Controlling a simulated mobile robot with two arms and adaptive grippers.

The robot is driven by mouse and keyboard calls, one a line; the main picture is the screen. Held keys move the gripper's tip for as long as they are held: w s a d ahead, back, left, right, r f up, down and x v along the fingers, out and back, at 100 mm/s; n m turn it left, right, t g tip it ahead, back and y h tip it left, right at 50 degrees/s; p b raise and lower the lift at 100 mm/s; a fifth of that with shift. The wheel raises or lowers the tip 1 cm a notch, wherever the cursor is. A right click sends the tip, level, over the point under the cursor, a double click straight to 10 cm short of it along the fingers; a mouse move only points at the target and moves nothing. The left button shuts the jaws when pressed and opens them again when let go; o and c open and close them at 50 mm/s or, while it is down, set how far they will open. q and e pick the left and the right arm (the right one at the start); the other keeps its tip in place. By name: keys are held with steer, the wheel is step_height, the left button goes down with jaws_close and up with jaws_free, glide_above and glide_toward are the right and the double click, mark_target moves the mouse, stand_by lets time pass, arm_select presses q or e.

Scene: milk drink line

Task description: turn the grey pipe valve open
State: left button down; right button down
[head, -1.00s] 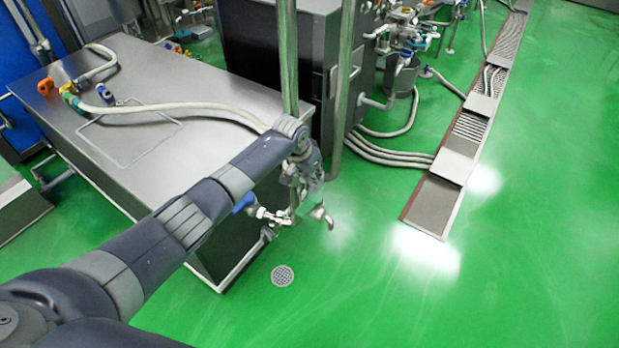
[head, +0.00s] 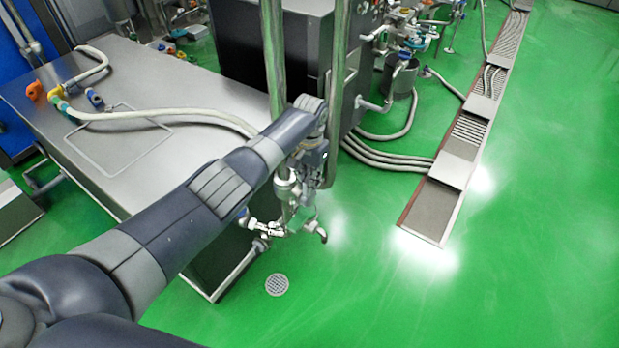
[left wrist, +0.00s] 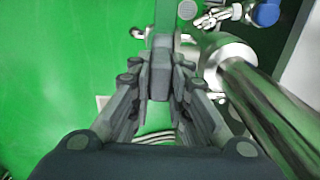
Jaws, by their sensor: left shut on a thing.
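The grey pipe valve shows in the left wrist view as a flat grey handle (left wrist: 163,28) beside a shiny metal valve body (left wrist: 228,52) on a steel pipe. My left gripper (left wrist: 161,82) is shut on the grey handle, with a finger on each side of it. In the head view, my left gripper (head: 313,160) is beside the valve body (head: 286,190), low on the upright steel pipe. My forearm and gripper hide most of the handle there. My right gripper is not in view.
A steel-topped tank (head: 185,85) with a pale hose (head: 165,111) stands at the left. A small valve with a blue handle (left wrist: 265,13) sits near the pipe. A second upright pipe (head: 339,90) is close to my gripper. Open green floor lies to the right, around a round drain (head: 277,285).

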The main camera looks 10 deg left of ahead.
arm_select(q)
steer(key=c, duration=1.7)
jaws_free()
steer(key=shift+o, duration=0.9)
steer(key=shift+f, duration=0.1)
step_height(320, 180, up, 12)
steer(key=shift+w, duration=0.15)
steer(key=shift+d, duration=0.1)
